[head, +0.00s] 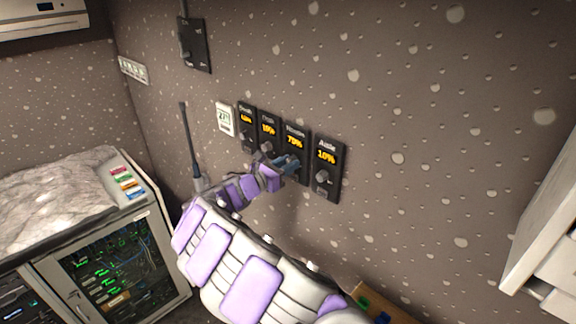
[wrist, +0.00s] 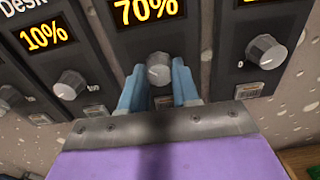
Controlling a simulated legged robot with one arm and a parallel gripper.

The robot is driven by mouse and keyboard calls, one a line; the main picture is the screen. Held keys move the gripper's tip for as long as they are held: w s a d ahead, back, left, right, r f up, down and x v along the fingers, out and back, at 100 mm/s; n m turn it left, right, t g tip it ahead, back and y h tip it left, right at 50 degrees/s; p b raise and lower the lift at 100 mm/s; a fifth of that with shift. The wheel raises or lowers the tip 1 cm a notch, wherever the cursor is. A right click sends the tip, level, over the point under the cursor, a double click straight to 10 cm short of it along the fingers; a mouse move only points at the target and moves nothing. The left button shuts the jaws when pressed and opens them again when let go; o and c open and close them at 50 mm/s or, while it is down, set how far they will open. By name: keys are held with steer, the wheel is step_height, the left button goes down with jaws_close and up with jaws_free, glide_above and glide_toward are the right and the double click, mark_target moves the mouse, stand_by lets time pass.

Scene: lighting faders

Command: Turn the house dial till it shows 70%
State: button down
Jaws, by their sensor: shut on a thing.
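The house dial panel (head: 296,143) is a black plate on the wall, third in a row, with a lit display; in the wrist view the display (wrist: 146,8) reads 70%. Its grey round knob (wrist: 159,68) sits below the display, between the two blue fingers of my gripper (wrist: 159,88). The fingers are shut on the knob, one at each side. In the head view my gripper (head: 288,164) covers the knob of the House panel.
The Aisle panel (head: 326,168) reads 10% just to the right. The Desk panel (wrist: 40,45) reads 10% to the left in the wrist view. A white thermostat (head: 225,118) and a switch box (head: 194,45) are farther left. A cabinet (head: 110,250) stands lower left.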

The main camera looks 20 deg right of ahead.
steer(key=m+b, duration=0.3)
steer(key=shift+w+a+b, duration=0.1)
steer(key=shift+a+b, duration=0.15)
steer(key=shift+b, duration=0.05)
steer(key=c, duration=1.2)
jaws_free()
steer(key=shift+a+r, duration=0.1)
steer(key=o, duration=0.3)
steer(key=shift+s+a, duration=0.2)
steer(key=shift+a, duration=0.1)
steer(key=shift+o, duration=0.3)
steer(key=shift+w+a, duration=0.1)
steer(key=shift+d, duration=0.2)
steer(key=b+v, duration=0.1)
steer(key=v, duration=1.6)
steer(key=shift+a, duration=0.25)
